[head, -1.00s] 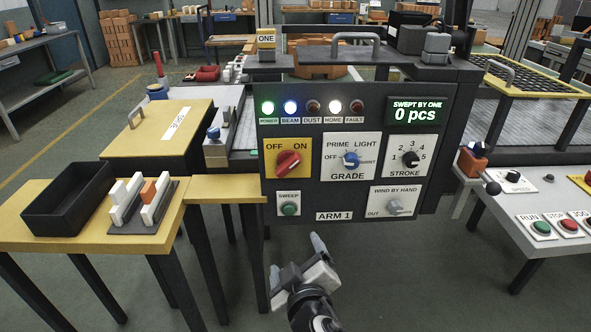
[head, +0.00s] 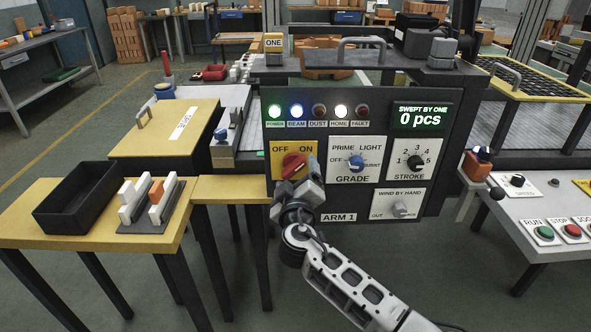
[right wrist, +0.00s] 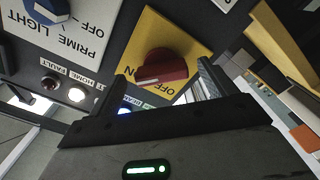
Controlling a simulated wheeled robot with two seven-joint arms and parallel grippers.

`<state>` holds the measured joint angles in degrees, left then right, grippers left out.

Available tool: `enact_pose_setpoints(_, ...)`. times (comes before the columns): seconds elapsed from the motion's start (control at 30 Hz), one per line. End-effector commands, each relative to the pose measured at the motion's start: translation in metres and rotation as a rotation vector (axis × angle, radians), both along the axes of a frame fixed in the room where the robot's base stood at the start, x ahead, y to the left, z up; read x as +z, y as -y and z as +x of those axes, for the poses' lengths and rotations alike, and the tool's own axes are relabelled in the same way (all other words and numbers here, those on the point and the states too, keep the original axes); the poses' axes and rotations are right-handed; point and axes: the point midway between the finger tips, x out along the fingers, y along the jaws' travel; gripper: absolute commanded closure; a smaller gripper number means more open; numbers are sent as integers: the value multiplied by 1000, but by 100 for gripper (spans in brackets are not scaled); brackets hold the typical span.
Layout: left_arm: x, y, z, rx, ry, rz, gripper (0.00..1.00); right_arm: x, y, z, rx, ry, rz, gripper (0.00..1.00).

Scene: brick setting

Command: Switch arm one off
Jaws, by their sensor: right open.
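Arm one's control panel, marked ARM 1 (head: 339,217), carries a red rotary knob (head: 293,163) on a yellow OFF/ON plate (head: 311,148). The knob's pale mark points toward ON, and the green POWER lamp (head: 275,111) is lit. My right gripper (head: 300,183) is open just in front of and below the knob, covering the lower part of the plate. In the right wrist view the red knob (right wrist: 163,67) shows between and beyond the two fingers (right wrist: 168,88); I cannot tell whether they touch it. My left gripper is not in view.
The GRADE knob (head: 355,162) is close on the right, with the STROKE knob (head: 416,161) and wind-by-hand knob (head: 401,208) further along. My right arm hides the SWEEP button. A yellow table with a black tray (head: 75,205) stands left; a white console (head: 545,205) stands right.

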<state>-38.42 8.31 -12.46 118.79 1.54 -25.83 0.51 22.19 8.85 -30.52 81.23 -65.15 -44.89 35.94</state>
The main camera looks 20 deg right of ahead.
Motion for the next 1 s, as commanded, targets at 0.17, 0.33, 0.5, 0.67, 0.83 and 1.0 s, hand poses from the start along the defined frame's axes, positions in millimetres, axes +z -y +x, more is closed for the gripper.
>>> enact_pose_setpoints(0.17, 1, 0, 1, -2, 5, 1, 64, 0, 5, 18, 1, 1, 0, 16)
enact_pose_setpoints(0.33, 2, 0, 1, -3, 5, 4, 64, -1, 6, 23, 2, 0, 1, 16)
enact_pose_setpoints(0.5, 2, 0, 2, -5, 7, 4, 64, -1, 6, 23, 2, 0, 1, 16)
enact_pose_setpoints(0.67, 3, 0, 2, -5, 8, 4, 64, -1, 6, 23, 2, 0, 1, 53)
enact_pose_setpoints(0.83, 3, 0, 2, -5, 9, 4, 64, -1, 6, 22, 1, -1, 0, 61)
enact_pose_setpoints(1.0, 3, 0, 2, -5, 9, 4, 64, -1, 6, 22, 2, -6, -19, 61)
